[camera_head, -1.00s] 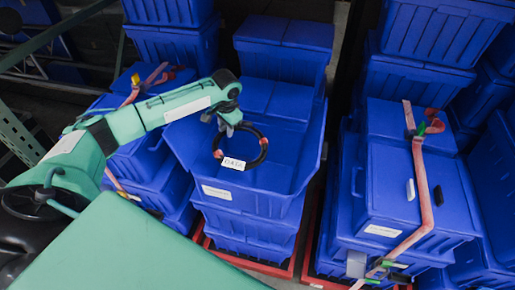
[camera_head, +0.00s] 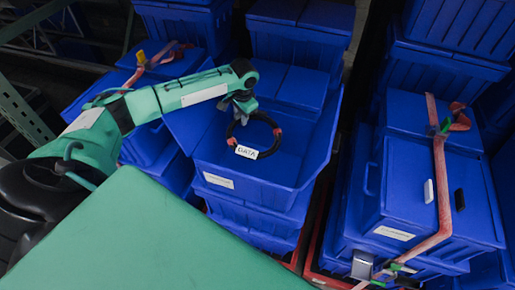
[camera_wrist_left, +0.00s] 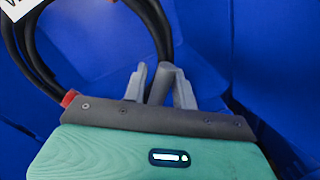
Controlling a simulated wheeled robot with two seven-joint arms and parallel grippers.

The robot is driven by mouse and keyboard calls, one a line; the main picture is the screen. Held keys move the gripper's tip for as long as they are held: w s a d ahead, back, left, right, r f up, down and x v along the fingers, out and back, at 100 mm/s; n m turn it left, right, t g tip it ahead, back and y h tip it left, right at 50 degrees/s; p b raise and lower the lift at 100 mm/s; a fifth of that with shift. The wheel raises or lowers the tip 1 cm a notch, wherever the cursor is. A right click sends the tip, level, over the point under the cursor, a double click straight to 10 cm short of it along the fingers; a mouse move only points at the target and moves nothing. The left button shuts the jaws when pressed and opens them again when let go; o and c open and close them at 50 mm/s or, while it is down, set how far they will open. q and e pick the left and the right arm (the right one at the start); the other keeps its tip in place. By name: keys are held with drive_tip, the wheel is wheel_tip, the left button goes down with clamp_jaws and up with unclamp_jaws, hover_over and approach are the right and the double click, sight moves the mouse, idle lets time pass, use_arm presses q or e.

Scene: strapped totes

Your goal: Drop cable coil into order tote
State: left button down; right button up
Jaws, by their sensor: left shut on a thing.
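The cable coil (camera_head: 273,148) is a black ring with red ties and a white tag reading DATA (camera_head: 246,152). My left gripper (camera_head: 243,104) is shut on its upper part, and the coil hangs below it. In the left wrist view the coil (camera_wrist_left: 161,30) shows at upper left, partly out of frame, and the gripper fingers (camera_wrist_left: 158,78) close on a grey-dark piece. An open blue tote (camera_head: 245,190) with a white front label lies under the coil in the head view. The coil appears over its opening; its exact height above the floor cannot be told. My right gripper is not in view.
A closed blue tote (camera_head: 400,205) with a pink strap (camera_head: 441,180) stands on a stack to the right. Strapped totes stand at left (camera_head: 155,150). More blue totes (camera_head: 300,30) rise behind. A narrow dark gap separates the middle and right stacks.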

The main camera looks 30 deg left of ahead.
use_arm(q)
drive_tip(key=shift+s, duration=0.1)
drive_tip(key=c, duration=1.4)
unclamp_jaws()
drive_tip(key=o, duration=0.4)
drive_tip(key=shift+c, duration=0.2)
drive_tip(key=shift+s, duration=0.1)
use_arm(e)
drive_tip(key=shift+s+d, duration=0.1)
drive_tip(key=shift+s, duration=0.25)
use_arm(q)
drive_tip(key=shift+r, duration=0.1)
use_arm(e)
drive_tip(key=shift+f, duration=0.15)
